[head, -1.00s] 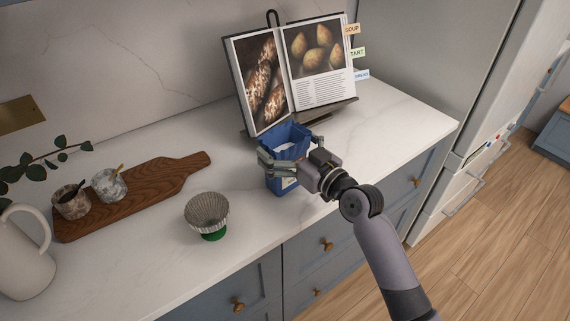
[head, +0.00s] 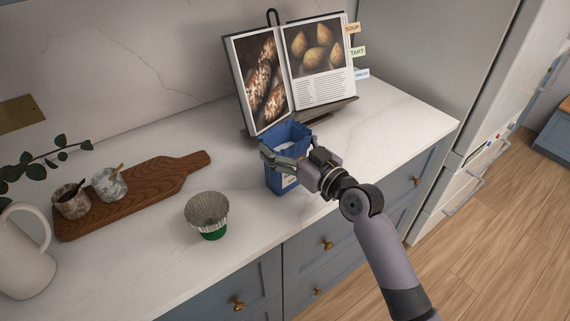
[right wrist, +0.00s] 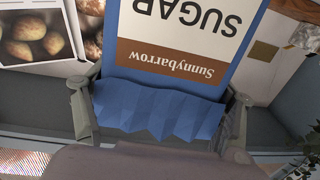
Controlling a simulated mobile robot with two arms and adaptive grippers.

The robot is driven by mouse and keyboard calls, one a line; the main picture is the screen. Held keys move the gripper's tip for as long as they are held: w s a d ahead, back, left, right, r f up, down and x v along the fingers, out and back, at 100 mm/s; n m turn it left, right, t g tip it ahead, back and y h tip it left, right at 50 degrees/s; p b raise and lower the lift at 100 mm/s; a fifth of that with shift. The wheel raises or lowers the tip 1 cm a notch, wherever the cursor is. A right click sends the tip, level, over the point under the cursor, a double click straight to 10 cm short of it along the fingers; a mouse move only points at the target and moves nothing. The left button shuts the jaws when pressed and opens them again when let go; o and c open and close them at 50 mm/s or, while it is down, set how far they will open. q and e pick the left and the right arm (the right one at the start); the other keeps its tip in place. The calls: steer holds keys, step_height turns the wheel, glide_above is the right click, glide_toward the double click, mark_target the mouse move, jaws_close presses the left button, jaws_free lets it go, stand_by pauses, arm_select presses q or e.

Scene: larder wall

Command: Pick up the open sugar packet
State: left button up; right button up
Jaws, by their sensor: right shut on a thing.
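The open sugar packet (head: 290,137) is blue with a jagged open top. It stands upright on the counter in front of the cookbook in the head view. In the right wrist view the packet (right wrist: 190,45) shows a white label reading SUGAR, upside down, and a brown Sunnybarrow band. My right gripper (head: 280,160) is shut on the packet near its upper part. In the right wrist view its fingers (right wrist: 160,110) lie on both sides of the packet. Whether the packet's base touches the counter is hard to tell. My left gripper is not in view.
An open cookbook (head: 320,60) on a stand is right behind the packet. A fluted metal cup with a green base (head: 207,210) stands to the front left. A wooden board (head: 150,190) with two small pots and a cream jug (head: 25,260) are farther left. The counter at right is clear.

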steer(key=c, duration=0.4)
steer(key=shift+c, duration=0.2)
steer(key=shift+r, duration=0.2)
